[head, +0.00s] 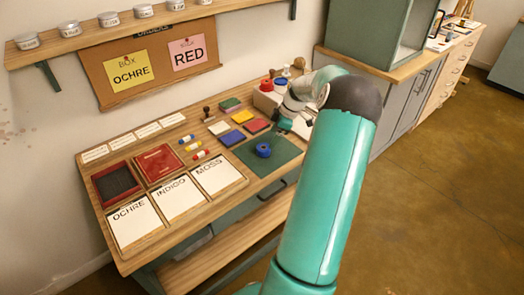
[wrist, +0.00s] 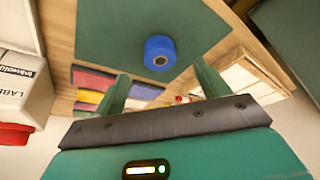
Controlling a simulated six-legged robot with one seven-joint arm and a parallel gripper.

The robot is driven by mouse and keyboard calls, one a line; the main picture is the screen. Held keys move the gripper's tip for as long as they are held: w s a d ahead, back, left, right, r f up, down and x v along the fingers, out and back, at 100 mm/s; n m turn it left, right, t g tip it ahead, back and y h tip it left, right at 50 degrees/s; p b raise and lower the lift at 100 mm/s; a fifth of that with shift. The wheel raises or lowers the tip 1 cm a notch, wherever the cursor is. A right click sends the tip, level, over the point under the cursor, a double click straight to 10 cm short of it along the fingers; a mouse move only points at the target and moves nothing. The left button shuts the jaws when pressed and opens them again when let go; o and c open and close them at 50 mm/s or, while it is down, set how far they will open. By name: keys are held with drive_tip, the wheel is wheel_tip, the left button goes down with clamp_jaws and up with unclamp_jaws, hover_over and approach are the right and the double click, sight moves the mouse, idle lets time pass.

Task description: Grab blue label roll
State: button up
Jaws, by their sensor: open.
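The blue label roll (head: 263,150) lies on a dark green mat (head: 284,153) at the right part of the wooden table. In the wrist view the blue label roll (wrist: 160,52) shows beyond my fingertips, with a dark hole in its face. My gripper (wrist: 160,88) is open and empty, its two green fingers apart, and the roll is in front of the gap between them without touching. In the head view my arm reaches over the table's right end and the fingers are too small to make out clearly.
A white box (head: 268,100) with a red roll (head: 266,85) stands behind the mat. Yellow, blue, red and green pads (head: 242,117) lie left of it. Boards lettered OCHRE, INDIGO and MOSS (head: 215,174) lie at the table's front. The mat around the roll is clear.

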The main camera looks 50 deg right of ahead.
sight(264, 147)
drive_tip(key=x, duration=0.7)
drive_tip(key=shift+w+a, duration=0.1)
drive_tip(key=shift+w, duration=0.2)
drive_tip(key=c, duration=1.1)
drive_tip(key=shift+r, duration=0.15)
